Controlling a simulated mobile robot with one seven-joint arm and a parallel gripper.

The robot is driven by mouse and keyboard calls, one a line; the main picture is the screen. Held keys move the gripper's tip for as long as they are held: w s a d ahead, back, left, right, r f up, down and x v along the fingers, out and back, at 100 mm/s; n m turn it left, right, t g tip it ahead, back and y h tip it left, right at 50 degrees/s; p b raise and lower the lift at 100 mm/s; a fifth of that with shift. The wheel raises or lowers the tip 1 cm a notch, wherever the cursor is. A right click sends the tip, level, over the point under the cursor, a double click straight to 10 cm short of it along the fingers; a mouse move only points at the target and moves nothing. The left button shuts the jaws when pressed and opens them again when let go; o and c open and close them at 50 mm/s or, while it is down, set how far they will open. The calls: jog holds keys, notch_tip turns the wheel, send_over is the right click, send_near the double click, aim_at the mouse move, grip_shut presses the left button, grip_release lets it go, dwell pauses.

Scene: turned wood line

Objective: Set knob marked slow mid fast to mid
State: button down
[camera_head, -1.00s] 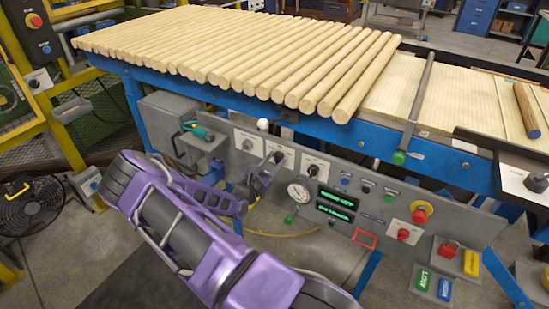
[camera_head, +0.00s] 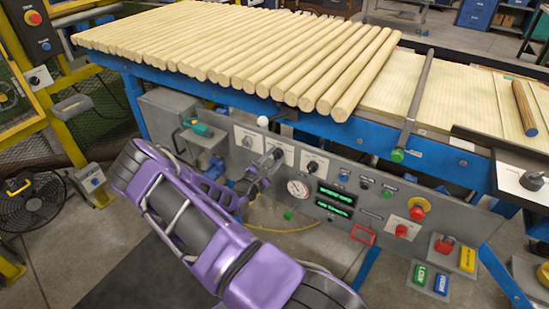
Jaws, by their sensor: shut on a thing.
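The grey control panel under the table carries a row of dark knobs on white plates: a left knob (camera_head: 247,142), a middle knob (camera_head: 278,154) and a right knob (camera_head: 312,166). The plate markings are too small to read, so I cannot tell which is marked slow mid fast. My gripper (camera_head: 273,160), at the end of my purple arm, is at the middle knob and shut on it. The jaws partly hide this knob, and its pointing direction cannot be made out.
A white ball-topped lever (camera_head: 262,121) stands just above the gripper. Wooden rods (camera_head: 235,55) cover the table above.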

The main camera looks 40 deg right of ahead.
jog(key=shift+c, duration=2.1)
grip_release()
jog(key=v, duration=1.7)
jog(key=shift+a, duration=0.2)
jog(key=shift+s, duration=0.1)
